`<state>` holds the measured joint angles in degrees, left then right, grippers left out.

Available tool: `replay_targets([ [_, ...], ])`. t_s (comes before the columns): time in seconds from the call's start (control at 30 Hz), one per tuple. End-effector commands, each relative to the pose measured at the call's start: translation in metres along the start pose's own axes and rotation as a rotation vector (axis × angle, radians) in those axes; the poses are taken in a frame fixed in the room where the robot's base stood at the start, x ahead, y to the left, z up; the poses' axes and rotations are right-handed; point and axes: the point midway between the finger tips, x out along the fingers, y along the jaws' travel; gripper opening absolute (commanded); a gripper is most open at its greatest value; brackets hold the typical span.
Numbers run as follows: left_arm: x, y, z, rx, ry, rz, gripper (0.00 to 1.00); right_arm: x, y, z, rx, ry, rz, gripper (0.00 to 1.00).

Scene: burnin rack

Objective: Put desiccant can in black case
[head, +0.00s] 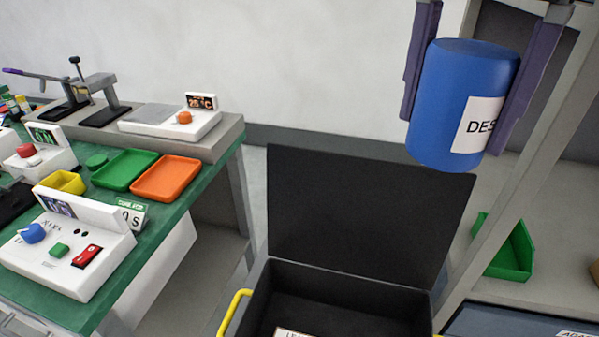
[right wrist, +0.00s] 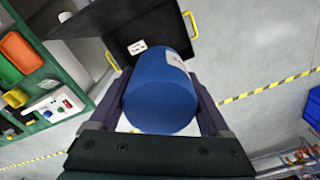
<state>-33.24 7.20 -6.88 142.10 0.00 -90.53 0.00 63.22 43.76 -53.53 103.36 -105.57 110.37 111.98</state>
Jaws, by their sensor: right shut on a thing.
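The desiccant can (head: 450,100) is a blue cylinder with a white label that reads "DES". My right gripper (head: 470,110) is shut on it, one purple finger on each side, and holds it up in the air, slightly tilted. The can also shows between the fingers in the right wrist view (right wrist: 160,100). The black case (head: 355,270) stands open below and to the left of the can in the head view, its lid (head: 365,205) raised at the back. A white label lies in the case; the rest of its visible inside looks empty. My left gripper is not in view.
A green-topped bench (head: 110,275) at left carries white instruments, a green tray (head: 125,169), an orange tray (head: 166,177) and a yellow bin. A shelf rack (head: 545,170) with a green bin (head: 505,247) stands at right, close to the can. The case has yellow handles.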

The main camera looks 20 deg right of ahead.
Motion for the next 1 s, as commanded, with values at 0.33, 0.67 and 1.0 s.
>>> replay_targets([
  [0.33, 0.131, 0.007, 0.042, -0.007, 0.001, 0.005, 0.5, 0.132, -0.009, -0.011, -0.15, -0.001, 0.001, 0.11],
  [0.67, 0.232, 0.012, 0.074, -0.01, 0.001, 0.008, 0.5, 0.232, -0.017, -0.019, -0.287, -0.001, 0.001, 0.11],
  [1.0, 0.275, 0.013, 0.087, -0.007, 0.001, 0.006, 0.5, 0.275, -0.022, -0.023, -0.359, 0.0, 0.001, 0.11],
])
